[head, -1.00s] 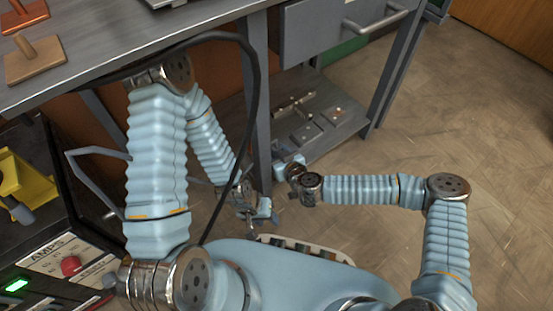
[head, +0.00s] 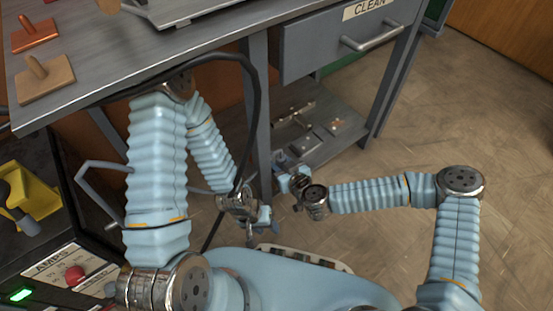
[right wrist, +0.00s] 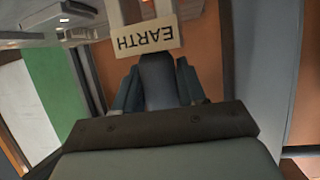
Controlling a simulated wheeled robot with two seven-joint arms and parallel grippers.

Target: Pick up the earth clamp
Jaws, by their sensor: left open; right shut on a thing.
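The earth clamp (right wrist: 158,82) shows in the right wrist view as a dark grey body with a cream tag (right wrist: 150,38) reading EARTH, upside down in the picture. My right gripper (right wrist: 158,95) is shut on its grey body, one finger at each side. In the head view my right gripper (head: 284,168) is beside the bench leg, in front of the low shelf. The clamp cannot be made out clearly there. My left gripper (head: 264,224) is open and lower, close to my own base. No held thing shows in it.
The grey bench (head: 205,40) has a drawer (head: 335,42) labelled CLEAN and a leg (head: 257,120) close to both grippers. A black cable (head: 254,85) loops past my left arm. A low shelf (head: 345,130) holds metal parts. The welder panel (head: 70,265) is lower left. Floor at right is clear.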

